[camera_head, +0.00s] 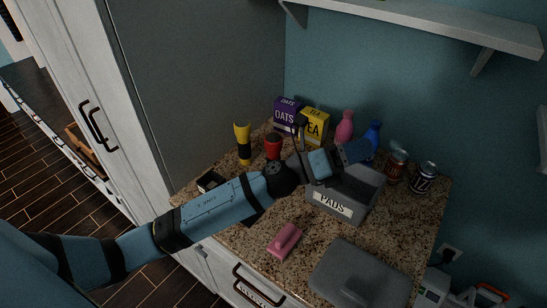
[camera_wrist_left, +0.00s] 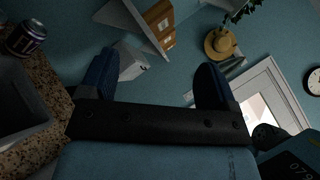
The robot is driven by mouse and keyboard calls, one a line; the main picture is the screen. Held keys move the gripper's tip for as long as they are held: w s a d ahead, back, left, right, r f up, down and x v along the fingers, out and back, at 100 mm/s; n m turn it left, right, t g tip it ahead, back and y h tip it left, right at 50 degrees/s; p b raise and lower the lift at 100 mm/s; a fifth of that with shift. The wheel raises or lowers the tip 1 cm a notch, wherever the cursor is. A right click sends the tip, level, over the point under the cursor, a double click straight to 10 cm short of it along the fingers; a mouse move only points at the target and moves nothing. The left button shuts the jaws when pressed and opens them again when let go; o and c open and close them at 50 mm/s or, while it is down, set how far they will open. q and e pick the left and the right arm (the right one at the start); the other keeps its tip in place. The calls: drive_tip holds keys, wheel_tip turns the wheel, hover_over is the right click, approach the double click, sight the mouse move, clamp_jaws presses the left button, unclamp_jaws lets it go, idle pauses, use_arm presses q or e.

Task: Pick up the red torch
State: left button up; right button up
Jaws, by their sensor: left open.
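The red torch (camera_head: 273,148) stands on the granite counter in the head view, its lower part hidden behind my left arm. My left gripper (camera_head: 356,151) is to the right of the torch, in front of the grey PADS bin's back edge in the picture, and apart from the torch. In the left wrist view my left gripper (camera_wrist_left: 155,78) is open, its two dark blue fingers wide apart with nothing between them. The torch does not show in that view. My right gripper is not in view.
A yellow torch (camera_head: 243,145) stands left of the red one. Behind are a purple OATS box (camera_head: 286,112), a yellow TEA box (camera_head: 314,124), and pink and blue bottles. The PADS bin (camera_head: 332,207) and cans stand right. A pink object (camera_head: 285,241) lies in front.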

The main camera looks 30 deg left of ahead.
use_arm(q)
drive_tip(key=d+f+m+g, duration=0.1)
drive_tip(key=d+m+g, duration=0.1)
drive_tip(key=m+g, duration=0.75)
drive_tip(key=m+g+y, duration=0.4)
drive_tip(key=m+y, duration=1)
drive_tip(key=y, duration=0.4)
hover_over(274, 137)
wheel_tip(274, 137, down, 2)
drive_tip(key=f, duration=0.1)
drive_tip(key=shift+t, duration=0.25)
drive_tip(key=f, duration=0.2)
drive_tip(key=f+p, duration=0.1)
drive_tip(key=f, duration=0.4)
drive_tip(key=shift+s+a+p, duration=0.1)
drive_tip(key=shift+a+p, duration=0.15)
drive_tip(key=shift+p, duration=0.1)
drive_tip(key=shift+d+f+p, duration=0.15)
drive_tip(key=shift+f+p, duration=0.45)
drive_tip(key=shift+f, duration=0.8)
drive_tip(key=shift+d+f+p, duration=0.1)
drive_tip(key=shift+f+p, duration=0.45)
drive_tip(key=shift+f, duration=0.85)
drive_tip(key=c, duration=1.4)
drive_tip(key=shift+r, duration=0.2)
